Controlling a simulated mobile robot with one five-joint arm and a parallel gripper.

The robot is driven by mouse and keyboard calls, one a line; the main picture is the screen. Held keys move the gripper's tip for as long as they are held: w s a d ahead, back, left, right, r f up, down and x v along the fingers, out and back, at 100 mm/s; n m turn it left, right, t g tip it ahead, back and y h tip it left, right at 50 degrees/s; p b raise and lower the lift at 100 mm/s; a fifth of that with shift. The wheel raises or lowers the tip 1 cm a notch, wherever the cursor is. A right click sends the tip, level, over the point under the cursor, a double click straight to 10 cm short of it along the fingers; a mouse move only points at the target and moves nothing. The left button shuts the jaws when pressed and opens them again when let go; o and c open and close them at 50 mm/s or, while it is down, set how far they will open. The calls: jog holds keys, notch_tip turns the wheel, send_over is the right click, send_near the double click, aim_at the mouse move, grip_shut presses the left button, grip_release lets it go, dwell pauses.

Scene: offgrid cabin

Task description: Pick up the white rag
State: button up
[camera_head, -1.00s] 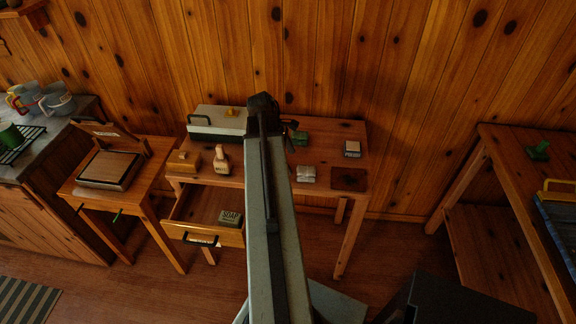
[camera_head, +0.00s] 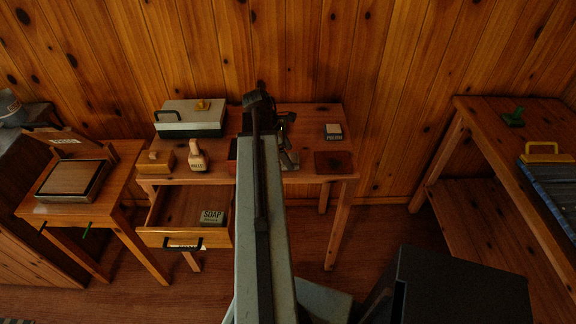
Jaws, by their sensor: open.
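The white rag is not clearly visible. The spot on the wooden desk (camera_head: 310,177) left of the dark red-brown mat is covered by my arm and gripper. My gripper (camera_head: 290,158) shows just right of my arm, over the desk's middle, and is open. Whether it touches anything there cannot be told.
On the desk stand a grey-green case (camera_head: 190,121), a wooden block (camera_head: 155,162), a labelled bottle (camera_head: 198,155), a polish tin (camera_head: 333,131) and the mat (camera_head: 333,162). An open drawer (camera_head: 165,236) holds a soap box (camera_head: 212,215). Another table (camera_head: 470,120) stands right.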

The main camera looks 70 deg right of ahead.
aim_at(290, 157)
jog(key=b+x, duration=0.1)
jog(key=x, duration=0.1)
jog(key=shift+s+f, duration=0.1)
jog(key=shift+f, duration=0.1)
jog(key=shift+r, duration=0.15)
jog(key=c, duration=1.4)
jog(key=shift+r+p, duration=0.1)
jog(key=shift+p, duration=0.2)
notch_tip(290, 157, up, 10)
jog(key=p, duration=1)
jog(key=shift+r, duration=0.1)
